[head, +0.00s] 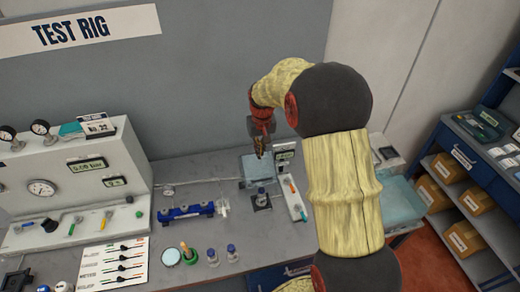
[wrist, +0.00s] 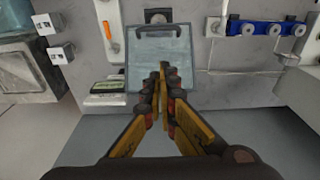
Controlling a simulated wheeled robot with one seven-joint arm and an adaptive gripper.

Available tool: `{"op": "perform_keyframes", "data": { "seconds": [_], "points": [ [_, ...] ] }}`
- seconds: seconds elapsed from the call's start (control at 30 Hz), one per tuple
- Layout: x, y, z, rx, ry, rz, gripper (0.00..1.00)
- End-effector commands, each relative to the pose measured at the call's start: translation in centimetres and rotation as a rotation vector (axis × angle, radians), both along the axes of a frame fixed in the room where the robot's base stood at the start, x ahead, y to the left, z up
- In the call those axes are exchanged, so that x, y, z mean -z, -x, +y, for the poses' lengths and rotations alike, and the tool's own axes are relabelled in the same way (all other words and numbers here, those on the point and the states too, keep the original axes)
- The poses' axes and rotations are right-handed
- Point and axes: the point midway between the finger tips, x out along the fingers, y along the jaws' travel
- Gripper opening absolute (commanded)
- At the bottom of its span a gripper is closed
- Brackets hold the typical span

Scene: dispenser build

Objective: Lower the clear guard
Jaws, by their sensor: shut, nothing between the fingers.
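The clear guard (head: 254,168) is a pale bluish see-through panel on the bench, behind a small dark-capped bottle. In the wrist view the guard (wrist: 143,62) fills the upper middle, with a dark handle (wrist: 160,31) along its far edge. Its exact tilt is hard to tell. My gripper (head: 260,154) is shut and empty at the guard in the head view. In the wrist view the gripper's fingertips (wrist: 163,70) overlap the guard's middle, below the handle. I cannot tell whether they touch it.
The small bottle (head: 262,196) stands on a dark base in front of the guard. A blue manifold (head: 186,211) lies to its left, a white tray with pens (head: 296,205) to its right. More bottles (head: 232,253) stand nearer the front. A gauge panel (head: 75,175) stands at left.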

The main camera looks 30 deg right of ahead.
Motion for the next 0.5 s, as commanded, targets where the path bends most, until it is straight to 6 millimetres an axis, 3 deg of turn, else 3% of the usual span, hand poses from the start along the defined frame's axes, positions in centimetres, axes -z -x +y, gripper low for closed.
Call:
{"op": "perform_keyframes", "data": {
  "seconds": [0.3,0.5],
  "points": [
    [6.2,-0.6,-0.1,0.000,-0.001,0.002,0.00],
    [8.3,1.0,0.3,0.000,0.000,0.000,0.00]
  ]
}}
